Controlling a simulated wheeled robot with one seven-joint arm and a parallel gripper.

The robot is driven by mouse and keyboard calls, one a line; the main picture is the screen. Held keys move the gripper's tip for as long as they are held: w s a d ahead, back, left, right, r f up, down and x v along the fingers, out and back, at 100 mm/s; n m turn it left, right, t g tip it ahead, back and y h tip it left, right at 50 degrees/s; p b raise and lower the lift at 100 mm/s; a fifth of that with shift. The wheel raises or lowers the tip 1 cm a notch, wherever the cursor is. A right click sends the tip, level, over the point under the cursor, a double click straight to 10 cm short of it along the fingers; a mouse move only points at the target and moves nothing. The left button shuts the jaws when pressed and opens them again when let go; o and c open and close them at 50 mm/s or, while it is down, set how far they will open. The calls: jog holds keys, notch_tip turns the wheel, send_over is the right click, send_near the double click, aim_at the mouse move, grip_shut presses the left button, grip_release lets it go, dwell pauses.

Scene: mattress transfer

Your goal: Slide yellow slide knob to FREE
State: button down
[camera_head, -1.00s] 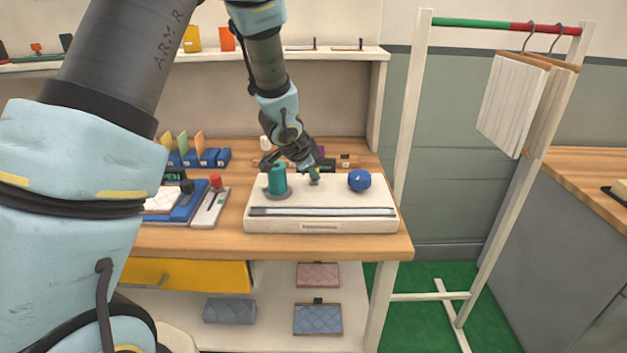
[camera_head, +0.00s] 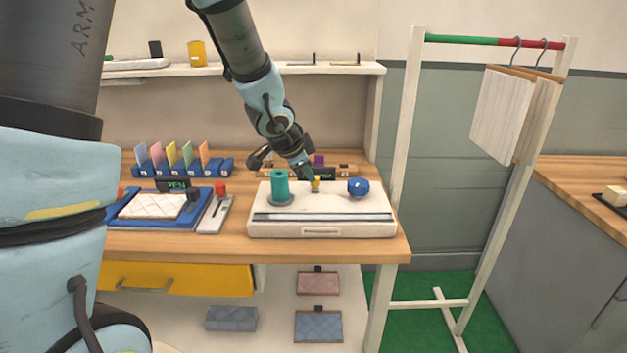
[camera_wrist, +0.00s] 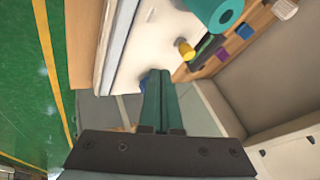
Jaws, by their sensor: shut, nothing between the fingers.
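The yellow slide knob (camera_head: 316,185) stands on the white box (camera_head: 320,230) on the wooden table, between a teal cylinder (camera_head: 280,187) and a blue round knob (camera_head: 358,187). My gripper (camera_head: 308,176) is shut and empty, just above and behind the yellow knob in the head view. In the wrist view the yellow knob (camera_wrist: 186,50) is beyond the fingertips of my gripper (camera_wrist: 158,76), apart from them. The blue knob is mostly hidden behind the fingers there. I cannot read a FREE label.
A blue tray with a white quilted pad (camera_head: 152,206) and a small panel with a red knob (camera_head: 220,190) lie left of the box. A row of coloured cards (camera_head: 172,155) stands behind. A hanger rack (camera_head: 400,150) stands right of the table.

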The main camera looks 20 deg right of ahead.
jog(key=shift+v, duration=1)
jog(key=shift+a, duration=0.1)
